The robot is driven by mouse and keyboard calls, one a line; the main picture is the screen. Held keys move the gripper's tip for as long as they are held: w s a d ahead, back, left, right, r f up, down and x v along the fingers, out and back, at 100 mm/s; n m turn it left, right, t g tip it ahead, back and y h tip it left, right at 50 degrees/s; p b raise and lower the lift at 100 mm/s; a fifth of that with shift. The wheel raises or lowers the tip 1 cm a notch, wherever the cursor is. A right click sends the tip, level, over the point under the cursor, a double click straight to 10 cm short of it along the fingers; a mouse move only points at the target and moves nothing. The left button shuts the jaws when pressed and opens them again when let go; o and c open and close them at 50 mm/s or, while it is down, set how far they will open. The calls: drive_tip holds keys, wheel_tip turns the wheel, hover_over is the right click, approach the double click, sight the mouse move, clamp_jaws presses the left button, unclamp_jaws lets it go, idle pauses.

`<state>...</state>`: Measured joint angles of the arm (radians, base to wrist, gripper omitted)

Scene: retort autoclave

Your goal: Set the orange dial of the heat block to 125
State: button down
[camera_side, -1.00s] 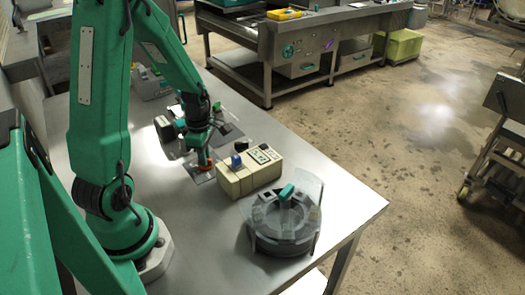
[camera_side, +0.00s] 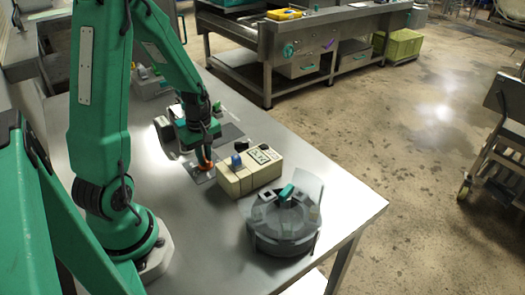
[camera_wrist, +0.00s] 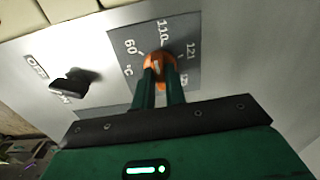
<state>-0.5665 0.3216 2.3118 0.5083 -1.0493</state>
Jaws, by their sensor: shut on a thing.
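The orange dial (camera_wrist: 160,62) sits on a dark scale plate (camera_wrist: 120,72) in the wrist view, with marks 60, 110, 121 and, partly covered, 125. My gripper (camera_wrist: 158,82) is shut on the dial, one green finger on each side. The fingers hide much of the dial, and I cannot tell for sure which mark it points to. In the side view my gripper (camera_side: 206,160) points down at the dial, of which only a little orange shows.
A black switch (camera_wrist: 75,85) with ON and OFF labels is left of the scale. A beige box (camera_side: 250,172) with a blue knob stands close to the gripper's right. A grey round device (camera_side: 283,235) with a teal handle stands near the table's front corner.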

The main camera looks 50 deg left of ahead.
drive_tip(key=m, duration=1.1)
drive_tip(key=shift+r, duration=0.1)
drive_tip(key=m, duration=0.3)
drive_tip(key=shift+m, duration=0.3)
drive_tip(key=m, duration=1.3)
drive_tip(key=c, duration=1.4)
unclamp_jaws()
drive_tip(key=shift+c, duration=0.2)
